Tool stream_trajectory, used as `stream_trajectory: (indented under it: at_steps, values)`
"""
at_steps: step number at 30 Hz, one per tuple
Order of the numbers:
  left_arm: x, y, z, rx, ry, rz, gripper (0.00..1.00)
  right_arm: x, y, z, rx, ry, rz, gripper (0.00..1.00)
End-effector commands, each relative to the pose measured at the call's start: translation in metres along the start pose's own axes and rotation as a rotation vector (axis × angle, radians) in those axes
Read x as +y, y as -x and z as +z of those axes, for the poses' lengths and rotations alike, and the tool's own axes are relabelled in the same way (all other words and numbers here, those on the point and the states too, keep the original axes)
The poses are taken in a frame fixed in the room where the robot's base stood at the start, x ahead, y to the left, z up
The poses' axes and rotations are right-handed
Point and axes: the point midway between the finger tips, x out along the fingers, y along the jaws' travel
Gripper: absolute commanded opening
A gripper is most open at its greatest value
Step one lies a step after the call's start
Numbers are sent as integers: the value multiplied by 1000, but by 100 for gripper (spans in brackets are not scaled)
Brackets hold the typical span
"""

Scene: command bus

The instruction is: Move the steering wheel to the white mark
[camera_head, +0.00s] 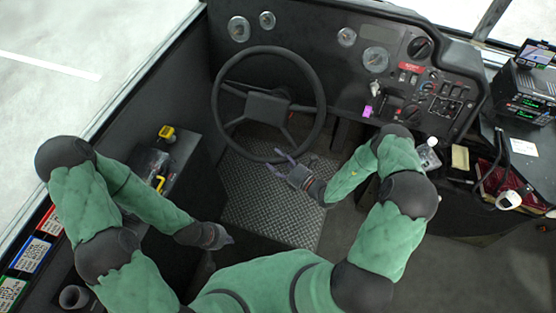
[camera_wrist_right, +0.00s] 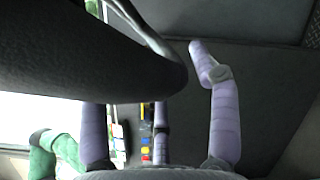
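The black steering wheel (camera_head: 267,107) stands tilted in front of the dashboard, with spokes joining its hub and rim. I cannot make out a white mark on or beside it. My right gripper (camera_head: 279,161) is just below the wheel's lower right rim, its purple-grey fingers spread apart. In the right wrist view the dark rim (camera_wrist_right: 85,60) fills the upper left, close to the spread fingers (camera_wrist_right: 155,105); no finger is closed around it, and contact is unclear. My left gripper (camera_head: 227,238) hangs low, away from the wheel; its fingers are too small to read.
A side console (camera_head: 177,165) with yellow handles stands left of the wheel. The dashboard (camera_head: 300,45) with gauges and switches lies behind it. Radios (camera_head: 530,92) stand at the far right. The ridged metal floor plate (camera_head: 262,205) below the wheel is clear.

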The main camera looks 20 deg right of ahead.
Motion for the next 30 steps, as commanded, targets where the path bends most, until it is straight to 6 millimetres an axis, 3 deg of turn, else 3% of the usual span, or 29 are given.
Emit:
stream_trajectory:
  at_steps: [1,5,6,11,21,29,30]
  values:
    - [0,0,0,0,0,0,0,0,0,0,0,0,0,40]
    - [0,0,0,0,0,0,0,0,0,1,-1,1,0,3]
    - [0,0,0,0,0,0,0,0,0,1,-1,2,-1,0]
    - [-1,-2,0,0,0,0,0,-4,0,0,-5,12,2,0]
    - [-7,-20,-1,0,0,0,0,-41,-4,-12,-38,102,-5,0]
    - [-7,-19,-1,0,0,0,0,-40,-4,-10,-42,105,-6,0]
    - [-7,-18,-1,0,0,0,0,-40,-4,-9,-42,105,-6,56]
